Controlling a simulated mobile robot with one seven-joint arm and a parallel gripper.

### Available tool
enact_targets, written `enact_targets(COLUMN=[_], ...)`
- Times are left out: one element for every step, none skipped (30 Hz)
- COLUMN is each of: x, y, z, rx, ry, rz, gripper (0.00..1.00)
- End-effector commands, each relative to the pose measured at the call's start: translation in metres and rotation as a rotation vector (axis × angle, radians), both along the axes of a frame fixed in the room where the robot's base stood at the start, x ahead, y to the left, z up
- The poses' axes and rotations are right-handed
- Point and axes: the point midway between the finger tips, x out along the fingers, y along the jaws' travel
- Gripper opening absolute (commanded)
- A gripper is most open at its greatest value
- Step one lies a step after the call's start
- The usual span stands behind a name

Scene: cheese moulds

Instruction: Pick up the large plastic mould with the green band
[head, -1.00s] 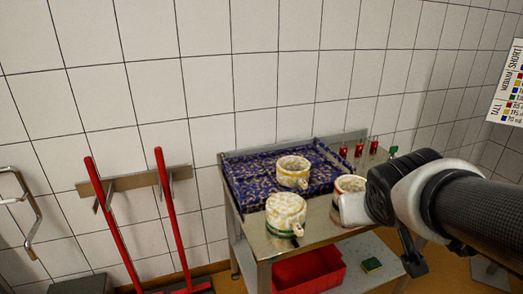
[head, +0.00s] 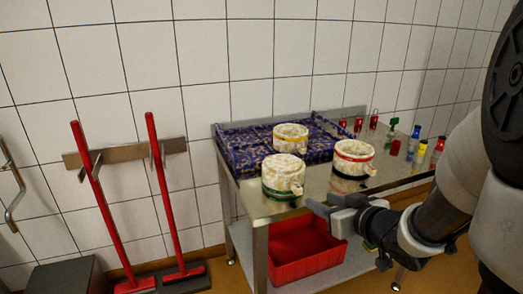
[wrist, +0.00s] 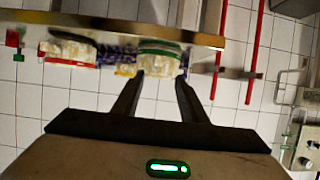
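The mould with the green band (head: 283,172) is a whitish, cup-like mould with a small handle. It stands at the table's front left, its green band low down. It also shows in the wrist view (wrist: 158,60), upside down, just beyond and between my fingertips. My gripper (head: 321,204) is at the table's front edge, right of this mould. In the wrist view my gripper (wrist: 160,77) is open, with nothing between its fingers. A mould with a red band (head: 353,157) stands to the right, and one with a yellow band (head: 291,138) stands behind.
The metal table (head: 255,205) carries a purple patterned tray (head: 240,148) at the back. Small coloured bottles (head: 413,140) stand at the right. A red bin (head: 300,262) sits on the lower shelf. Red-handled brooms (head: 160,185) lean at the wall on the left.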

Motion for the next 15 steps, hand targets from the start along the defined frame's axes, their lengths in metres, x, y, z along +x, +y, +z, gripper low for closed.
enact_targets(x=[0.004,0.006,0.009,0.011,0.012,0.015,0.016,0.025,0.033,0.039,0.045,0.052,0.057,0.062,0.067], y=[0.002,0.003,0.004,0.004,0.005,0.005,0.006,0.009,0.012,0.014,0.016,0.017,0.019,0.020,0.022], z=[0.006,0.004,0.003,0.002,0.001,-0.001,-0.002,-0.015,-0.019,-0.021,-0.024,-0.026,-0.029,-0.030,-0.032], rx=[0.005,0.005,0.005,0.003,0.002,0.000,-0.003,-0.005,-0.005,-0.004,-0.005,-0.005,-0.005,-0.005,-0.005], ry=[0.007,0.007,0.006,0.006,0.007,0.006,0.006,0.002,-0.002,-0.001,-0.001,-0.001,-0.001,-0.002,-0.002], rz=[0.003,0.003,0.003,0.001,0.000,-0.002,-0.004,0.001,0.001,0.002,0.001,0.000,0.000,0.000,-0.001], gripper=[0.39,0.39,0.39,0.39,0.39,0.39,0.39,0.39,0.39,0.39,0.39,0.39,0.39,0.39,0.39])
